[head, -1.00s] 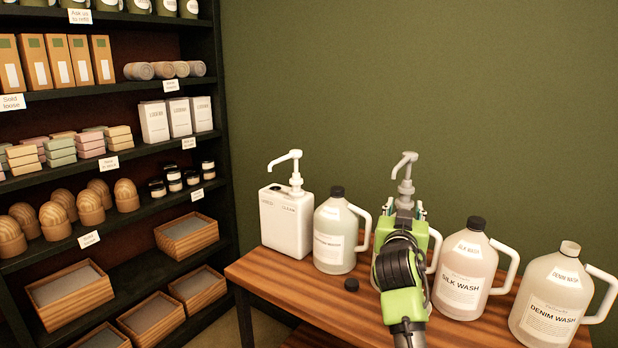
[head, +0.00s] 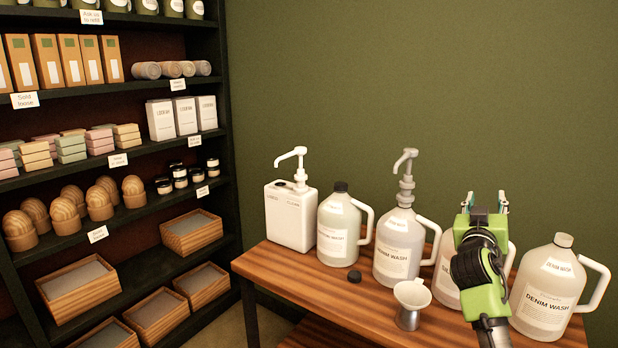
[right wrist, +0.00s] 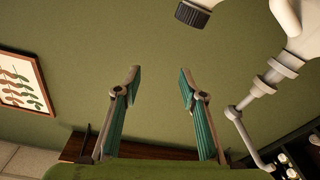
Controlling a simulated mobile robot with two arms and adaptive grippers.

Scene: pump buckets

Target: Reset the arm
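My right gripper (head: 485,203) is raised in front of a partly hidden jug (head: 443,285). In the right wrist view its two teal-padded fingers (right wrist: 160,88) stand apart with nothing between them. A jug labelled Denim Wash (head: 400,250) stands left of it, with a grey pump (head: 405,172) upright in its neck. The gripper is clear of this pump. In the right wrist view a pale pump (right wrist: 262,82) shows at the right and a dark cap (right wrist: 192,14) at the top. My left gripper is not in view.
A funnel-topped metal cup (head: 410,305) and loose black cap (head: 354,276) are in front. Stocked shelves (head: 110,155) stand left.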

